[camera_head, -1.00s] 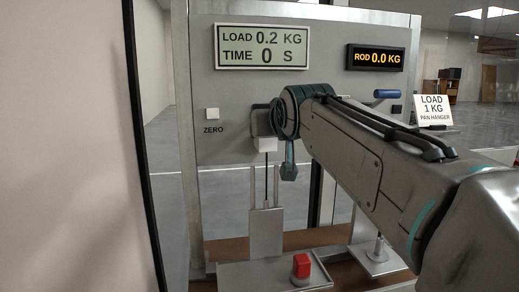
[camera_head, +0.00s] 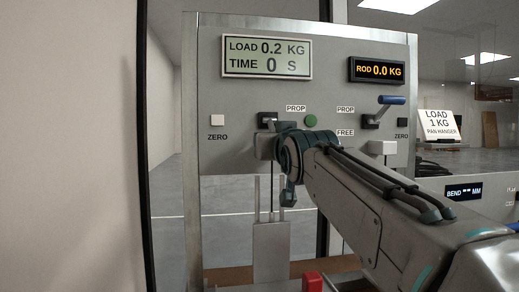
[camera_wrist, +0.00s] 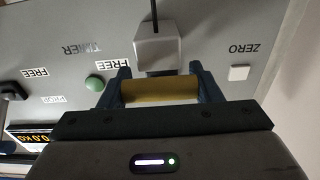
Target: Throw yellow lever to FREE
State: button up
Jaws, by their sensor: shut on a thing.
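The yellow lever's grip (camera_wrist: 160,90) lies crosswise between the two dark fingers of my gripper (camera_wrist: 160,84) in the wrist view, and the gripper is shut on it. A pale block (camera_wrist: 160,48) sits just beyond it against the grey panel. A FREE label (camera_wrist: 111,65) shows upside down beside the lever. In the head view my gripper (camera_head: 278,150) is at the panel's left lever mount (camera_head: 267,119), and my arm hides the yellow grip and that lever's FREE label. Its PROP label (camera_head: 296,108) shows above. The lever's exact setting cannot be told.
A blue lever (camera_head: 392,100) stands raised at the right, beside its own PROP and FREE labels. A green button (camera_head: 311,121) and a white ZERO button (camera_head: 217,120) flank my gripper. A red block (camera_head: 312,282) is below. The load display (camera_head: 267,57) reads 0.2 KG.

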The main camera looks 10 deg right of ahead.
dwell(0.4)
jog(key=o, duration=1.4)
